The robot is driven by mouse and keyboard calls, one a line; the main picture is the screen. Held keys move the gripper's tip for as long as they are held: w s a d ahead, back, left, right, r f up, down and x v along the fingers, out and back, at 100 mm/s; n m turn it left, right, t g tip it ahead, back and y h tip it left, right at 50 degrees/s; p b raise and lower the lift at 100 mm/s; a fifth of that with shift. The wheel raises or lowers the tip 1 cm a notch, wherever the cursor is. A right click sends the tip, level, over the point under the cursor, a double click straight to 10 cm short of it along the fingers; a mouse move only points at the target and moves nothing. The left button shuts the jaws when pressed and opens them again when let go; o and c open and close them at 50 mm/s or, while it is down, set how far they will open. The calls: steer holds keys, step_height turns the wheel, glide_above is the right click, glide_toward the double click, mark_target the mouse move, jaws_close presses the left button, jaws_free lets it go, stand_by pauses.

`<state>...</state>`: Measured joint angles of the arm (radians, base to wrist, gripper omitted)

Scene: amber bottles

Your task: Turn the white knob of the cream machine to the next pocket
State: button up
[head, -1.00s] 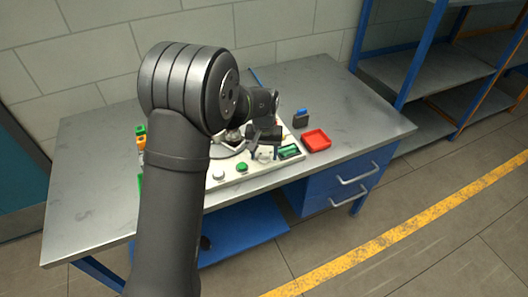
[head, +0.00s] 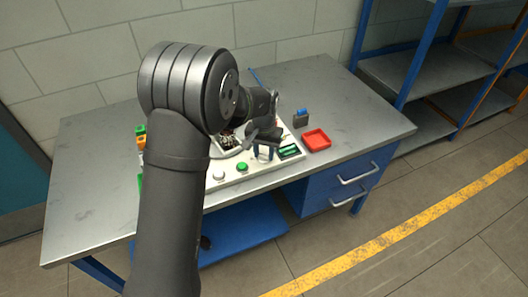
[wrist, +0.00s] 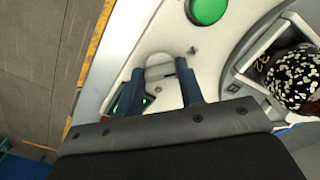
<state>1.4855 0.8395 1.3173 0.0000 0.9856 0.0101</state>
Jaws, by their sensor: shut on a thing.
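The cream machine (head: 232,177) lies on the metal bench, partly hidden behind my arm. Its white knob (wrist: 159,62) sits between my two dark finger tips in the wrist view, one finger on each side. My gripper (head: 263,152) is shut on the knob at the machine's front right part; it also shows in the wrist view (wrist: 160,74). At the right of the wrist view, a pocket opening (wrist: 244,66) in the machine holds a black-and-white patterned thing (wrist: 292,76). The knob's pointer and lower part cannot be made out clearly.
A green button (wrist: 208,9) is beside the knob; a pale round button (head: 218,175) is farther left. A red tray (head: 316,140) and a small dark block with a blue top (head: 301,118) stand to the right. The bench's right end is clear.

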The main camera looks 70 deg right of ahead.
mark_target(263, 155)
steer(key=m, duration=0.5)
steer(key=shift+m, duration=2.3)
steer(key=shift+d, duration=0.1)
steer(key=o, duration=1)
steer(key=shift+w, duration=0.1)
step_height(263, 155, up, 18)
steer(key=shift+f, duration=0.25)
